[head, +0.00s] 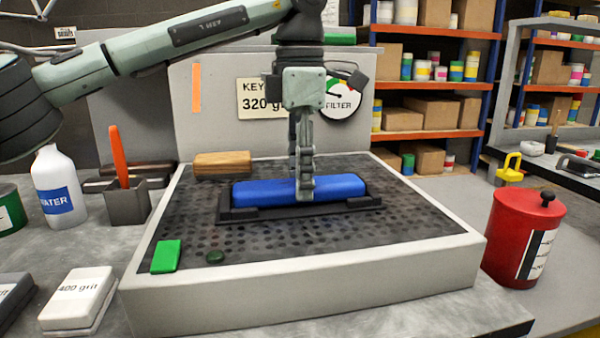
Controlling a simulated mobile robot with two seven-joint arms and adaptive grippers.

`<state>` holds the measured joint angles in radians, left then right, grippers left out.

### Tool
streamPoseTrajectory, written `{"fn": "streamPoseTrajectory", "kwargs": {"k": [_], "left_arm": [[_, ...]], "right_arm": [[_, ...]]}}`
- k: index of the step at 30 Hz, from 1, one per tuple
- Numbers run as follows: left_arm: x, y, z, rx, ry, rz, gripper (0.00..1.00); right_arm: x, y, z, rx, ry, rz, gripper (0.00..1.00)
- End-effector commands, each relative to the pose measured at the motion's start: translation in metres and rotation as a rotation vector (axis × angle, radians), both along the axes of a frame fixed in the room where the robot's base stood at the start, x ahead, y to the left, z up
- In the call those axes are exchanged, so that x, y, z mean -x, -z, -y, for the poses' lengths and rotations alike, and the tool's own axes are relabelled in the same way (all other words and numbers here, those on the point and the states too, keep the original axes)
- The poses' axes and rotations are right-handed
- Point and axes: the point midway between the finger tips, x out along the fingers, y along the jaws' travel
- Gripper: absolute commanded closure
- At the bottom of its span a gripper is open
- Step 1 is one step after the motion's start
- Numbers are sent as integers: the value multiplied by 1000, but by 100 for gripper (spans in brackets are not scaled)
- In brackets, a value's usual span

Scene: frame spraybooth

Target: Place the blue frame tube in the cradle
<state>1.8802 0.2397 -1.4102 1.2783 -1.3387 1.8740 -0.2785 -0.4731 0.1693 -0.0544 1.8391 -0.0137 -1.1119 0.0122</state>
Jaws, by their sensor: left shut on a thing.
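The blue frame tube (259,191) lies level over the black cradle (240,215) on the perforated top of the grey booth table. My left gripper (305,190) comes down from above and is shut on the tube near its middle. The tube sits along the cradle's length, between its low black ends. I cannot tell whether it rests fully on the cradle or is held just above it. The tube's underside and the cradle's inside are hidden. My right gripper is not in view.
On the perforated top (330,245) are a wooden block (222,164), a green block (166,256) and a small dark green disc (215,257). A white water bottle (58,190) and a grey holder (127,205) stand left. A red canister (518,240) stands right.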

Motion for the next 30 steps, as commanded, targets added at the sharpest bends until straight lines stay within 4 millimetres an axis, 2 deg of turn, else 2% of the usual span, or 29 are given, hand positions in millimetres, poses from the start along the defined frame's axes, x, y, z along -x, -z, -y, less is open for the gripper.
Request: {"fn": "streamPoseTrajectory", "kwargs": {"k": [4, 5, 10, 18, 22, 26, 30], "left_arm": [[0, 3, 0, 0, 0, 0, 93], [0, 3, 0, 0, 0, 0, 56], [0, 3, 0, 0, 0, 0, 37], [0, 2, 0, 0, 0, 0, 37], [0, -7, 0, 1, 0, 1, 37], [-1, -29, 0, 2, -1, 2, 37], [-1, -63, 0, 0, -1, 3, 37]], "right_arm": [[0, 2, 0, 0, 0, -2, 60], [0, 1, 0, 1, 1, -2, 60], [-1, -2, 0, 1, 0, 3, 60], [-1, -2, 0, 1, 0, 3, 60], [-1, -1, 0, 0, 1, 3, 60], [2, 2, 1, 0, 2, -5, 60], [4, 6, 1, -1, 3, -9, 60]]}}
